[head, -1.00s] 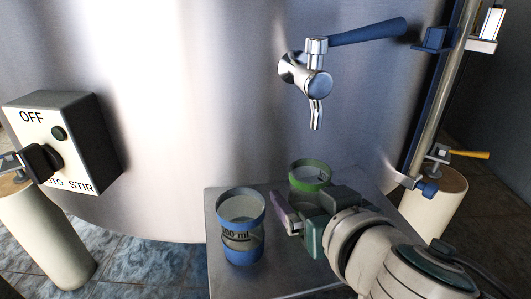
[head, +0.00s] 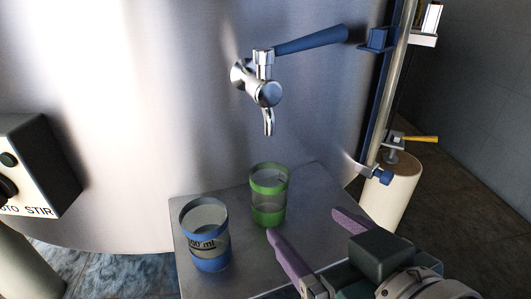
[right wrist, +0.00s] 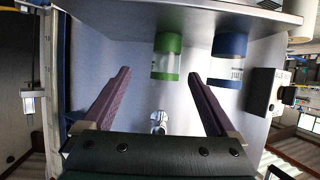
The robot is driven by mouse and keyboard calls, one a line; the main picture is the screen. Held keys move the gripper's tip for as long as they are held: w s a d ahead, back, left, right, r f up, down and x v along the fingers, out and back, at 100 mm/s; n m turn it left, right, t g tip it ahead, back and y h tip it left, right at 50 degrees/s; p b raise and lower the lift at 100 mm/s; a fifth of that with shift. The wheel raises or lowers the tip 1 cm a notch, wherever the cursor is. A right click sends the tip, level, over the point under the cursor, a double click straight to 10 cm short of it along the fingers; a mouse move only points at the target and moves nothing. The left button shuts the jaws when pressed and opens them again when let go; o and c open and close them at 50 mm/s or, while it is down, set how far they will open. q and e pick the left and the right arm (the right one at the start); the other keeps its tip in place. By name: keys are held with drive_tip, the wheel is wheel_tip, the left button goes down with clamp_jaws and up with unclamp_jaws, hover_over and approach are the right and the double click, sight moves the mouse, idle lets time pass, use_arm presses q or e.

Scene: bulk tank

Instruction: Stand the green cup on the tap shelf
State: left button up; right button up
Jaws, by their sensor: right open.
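The green cup (head: 269,209), clear with green bands, stands upright on the metal tap shelf (head: 325,185), below and in front of the tap (head: 266,92). My right gripper (head: 303,222) is open and empty, its purple fingers near the cup on its front right side and apart from it. In the right wrist view, the picture is upside down; the green cup (right wrist: 167,58) shows just beyond the open fingertips (right wrist: 159,74), roughly in line with the gap between them. My left gripper is not in view.
A blue-banded measuring cup (head: 205,237) stands on the shelf to the left of the green cup. The steel tank wall (head: 130,120) rises behind. A switch box (head: 35,165) is at the left; a vertical gauge tube (head: 392,90) and a pale post (head: 392,195) stand at the right.

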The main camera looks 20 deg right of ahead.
drive_tip(key=s+d+f+n+g, duration=0.1)
drive_tip(key=s+g, duration=0.3)
drive_tip(key=s, duration=0.2)
drive_tip(key=s+d+f+n+g, duration=0.1)
drive_tip(key=s+d+g, duration=0.1)
drive_tip(key=s+g, duration=0.3)
drive_tip(key=shift+s+d+f+g+y, duration=0.3)
drive_tip(key=shift+s+f, duration=0.1)
drive_tip(key=shift+s, duration=0.75)
